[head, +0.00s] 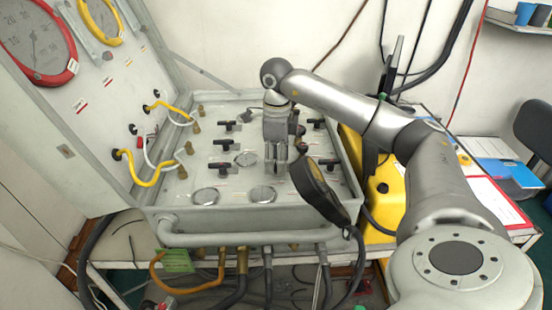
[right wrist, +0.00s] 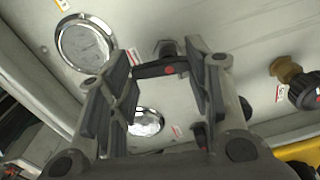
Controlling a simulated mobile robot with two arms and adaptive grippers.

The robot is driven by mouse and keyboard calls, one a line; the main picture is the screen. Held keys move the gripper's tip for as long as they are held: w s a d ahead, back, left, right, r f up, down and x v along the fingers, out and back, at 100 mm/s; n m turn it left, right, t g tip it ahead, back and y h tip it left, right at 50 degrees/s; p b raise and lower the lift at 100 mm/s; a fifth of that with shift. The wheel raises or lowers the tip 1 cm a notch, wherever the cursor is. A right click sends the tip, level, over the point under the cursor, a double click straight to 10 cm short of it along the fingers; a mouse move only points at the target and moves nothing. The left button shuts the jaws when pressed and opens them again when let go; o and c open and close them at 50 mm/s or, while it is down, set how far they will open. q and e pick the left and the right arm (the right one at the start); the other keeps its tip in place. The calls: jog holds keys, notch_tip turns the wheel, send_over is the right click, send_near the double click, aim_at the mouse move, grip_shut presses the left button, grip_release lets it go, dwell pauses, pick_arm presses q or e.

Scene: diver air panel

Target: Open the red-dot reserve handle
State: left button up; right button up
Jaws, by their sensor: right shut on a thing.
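The red-dot reserve handle (right wrist: 153,71) is a dark bar with a red dot, seen in the right wrist view near a round chrome-rimmed gauge (right wrist: 85,42). My right gripper (right wrist: 166,72) has its fingers on either side of this bar and is shut on it. In the head view my right gripper (head: 276,168) points down onto the grey panel (head: 225,213) and hides the handle. Other black handles (head: 222,142) stand on the panel to its left and right. My left gripper is not in view.
A black handset-like object (head: 318,188) hangs close to the right of my gripper. The raised lid (head: 75,125) with gauges and yellow hoses (head: 140,181) stands at the left. A yellow case (head: 384,188) is at the right. A grey rail (head: 255,239) runs along the panel's front.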

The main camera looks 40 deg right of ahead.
jog(key=shift+d+r+n, duration=0.15)
jog(key=shift+d+n, duration=0.1)
jog(key=shift+n, duration=0.35)
jog(key=shift+w+r, duration=0.1)
jog(key=o, duration=0.9)
jog(key=shift+o, duration=1.6)
jog(key=shift+w+f, duration=0.1)
jog(key=shift+f, duration=0.15)
jog(key=shift+r, duration=0.25)
notch_tip(320, 180, up, 12)
jog(key=shift+f, duration=0.25)
